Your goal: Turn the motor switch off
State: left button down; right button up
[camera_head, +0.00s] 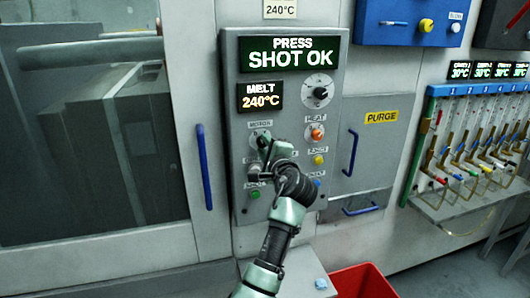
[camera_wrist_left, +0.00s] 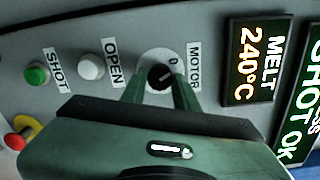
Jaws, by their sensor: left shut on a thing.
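The motor switch (camera_wrist_left: 160,76) is a black rotary knob on a pale round plate marked MOTOR, with a 0 beside it. Its pointer line is tilted, aimed roughly toward the 0 side; its exact setting is hard to tell. My left gripper (camera_wrist_left: 158,92) has its two green fingers closed around the knob, one on each side. In the head view the left gripper (camera_head: 268,146) is at the MOTOR knob on the grey control panel (camera_head: 232,120), and its wrist hides part of the lower panel. My right gripper is not in view.
Close by are the green SHOT button (camera_wrist_left: 37,73), the white OPEN button (camera_wrist_left: 91,67) and a red emergency button (camera_wrist_left: 14,141). An orange HEAT knob (camera_head: 317,134) is to the right. Blue handles (camera_head: 204,166) flank the panel. A red bin (camera_head: 362,282) stands below.

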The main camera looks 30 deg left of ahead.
pick_arm(q)
jog(key=shift+f+n+b, duration=0.2)
jog(key=shift+n+b, duration=0.1)
jog(key=shift+n, duration=0.3)
jog(key=c, duration=1.1)
grip_release()
jog(key=shift+r, duration=0.15)
jog(key=shift+o, duration=0.2)
jog(key=shift+d, duration=0.1)
jog(key=shift+s+d, duration=0.15)
jog(key=shift+d, duration=0.05)
jog(key=b+v, duration=0.2)
jog(key=v, duration=0.5)
jog(key=shift+s+b, duration=0.15)
jog(key=shift+b, duration=0.25)
